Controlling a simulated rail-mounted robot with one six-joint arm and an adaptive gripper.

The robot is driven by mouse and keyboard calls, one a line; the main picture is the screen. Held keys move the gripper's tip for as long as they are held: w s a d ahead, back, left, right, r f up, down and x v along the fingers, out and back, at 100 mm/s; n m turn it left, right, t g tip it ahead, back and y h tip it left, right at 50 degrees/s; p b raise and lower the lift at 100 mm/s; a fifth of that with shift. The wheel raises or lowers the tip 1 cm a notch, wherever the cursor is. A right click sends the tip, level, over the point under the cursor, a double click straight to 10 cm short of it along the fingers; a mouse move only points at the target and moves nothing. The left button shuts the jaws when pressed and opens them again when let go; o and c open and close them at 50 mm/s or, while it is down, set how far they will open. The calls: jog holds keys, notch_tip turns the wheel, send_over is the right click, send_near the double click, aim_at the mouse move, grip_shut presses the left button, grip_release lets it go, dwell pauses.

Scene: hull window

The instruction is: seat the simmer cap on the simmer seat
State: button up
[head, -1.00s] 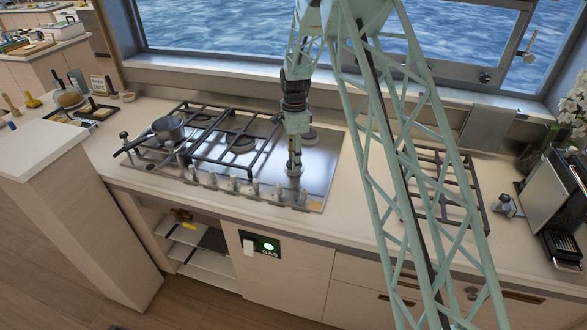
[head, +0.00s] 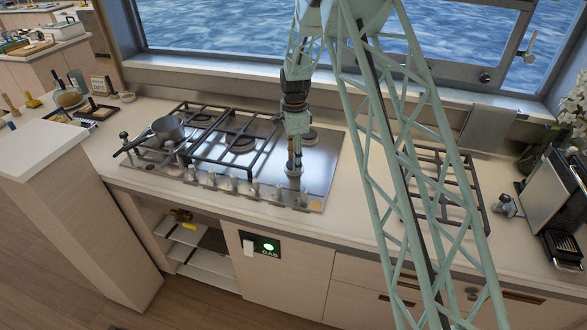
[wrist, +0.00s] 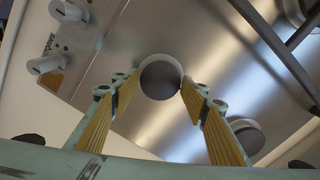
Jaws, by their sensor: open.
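My gripper (wrist: 160,95) is open, with its yellow-padded fingers pointing down at the steel hob. Between and just beyond the fingertips is a round dark disc with a pale metal rim (wrist: 160,78), which looks like the simmer cap on its seat. I cannot tell if the cap lies fully flat, or if a fingertip touches it. In the head view my gripper (head: 294,168) is low over the front right of the hob and hides most of this spot. A second round dark burner (wrist: 245,133) shows behind the right finger; in the head view it is behind my gripper (head: 309,136).
Black grates (head: 238,143) stand on the hob left of my gripper. A saucepan (head: 168,128) is at the far left. A row of knobs (head: 233,184) lines the hob's front edge. The steel to the right of my gripper is bare. Another grate (head: 447,190) lies further right.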

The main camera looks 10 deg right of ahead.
jog(key=shift+r+p, duration=0.5)
jog(key=shift+r, duration=1.3)
dwell(0.4)
jog(key=shift+o, duration=0.2)
jog(key=o, duration=0.5)
jog(key=shift+c, duration=0.4)
jog(key=c, duration=0.5)
jog(key=shift+o, duration=0.2)
notch_tip(320, 180, up, 9)
jog(key=p, duration=0.3)
dwell(0.7)
